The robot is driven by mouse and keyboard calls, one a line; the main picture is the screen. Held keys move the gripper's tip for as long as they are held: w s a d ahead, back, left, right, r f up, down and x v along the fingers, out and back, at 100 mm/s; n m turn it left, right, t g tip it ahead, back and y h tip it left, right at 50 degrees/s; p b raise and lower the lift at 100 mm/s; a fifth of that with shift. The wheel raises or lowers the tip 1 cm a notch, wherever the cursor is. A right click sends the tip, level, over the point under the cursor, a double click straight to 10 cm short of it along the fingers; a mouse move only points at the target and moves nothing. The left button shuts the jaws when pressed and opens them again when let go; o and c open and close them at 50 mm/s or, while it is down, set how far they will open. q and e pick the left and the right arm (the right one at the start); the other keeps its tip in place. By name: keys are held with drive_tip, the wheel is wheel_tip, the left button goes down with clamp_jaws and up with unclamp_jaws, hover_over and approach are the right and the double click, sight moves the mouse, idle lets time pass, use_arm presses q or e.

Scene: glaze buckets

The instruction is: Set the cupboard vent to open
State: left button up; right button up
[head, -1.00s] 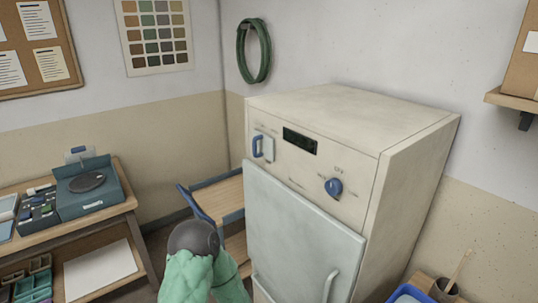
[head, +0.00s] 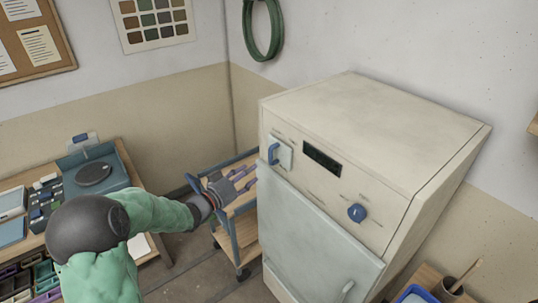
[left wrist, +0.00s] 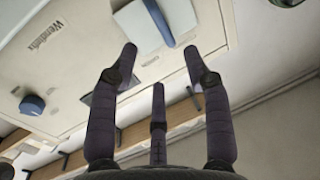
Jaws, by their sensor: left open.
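The cream cupboard (head: 345,150) stands right of centre, its sloped front panel facing left and toward me. At the panel's upper left is a pale plate with a blue handle (head: 273,154). Farther right are a dark display (head: 321,160) and a round blue knob (head: 357,213). The labels are too small to read surely. My left gripper (head: 246,177) is open and empty, just left of and below the blue handle, apart from it. In the left wrist view, the blue handle (left wrist: 159,22) lies beyond the spread fingers. My right gripper is not in view.
A wooden-shelved cart (head: 240,225) with a blue frame stands behind my left gripper, close to the cupboard's left side. A bench (head: 120,160) with a teal turntable box is at left. A blue tray (head: 412,294) and a brush pot are at lower right.

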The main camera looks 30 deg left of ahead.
sight(271, 158)
use_arm(q)
drive_tip(key=w, duration=0.3)
drive_tip(key=w+d, duration=0.1)
drive_tip(key=w, duration=0.2)
drive_tip(key=w+d, duration=0.1)
drive_tip(key=w, duration=0.3)
drive_tip(key=shift+w+f, duration=0.1)
clamp_jaws()
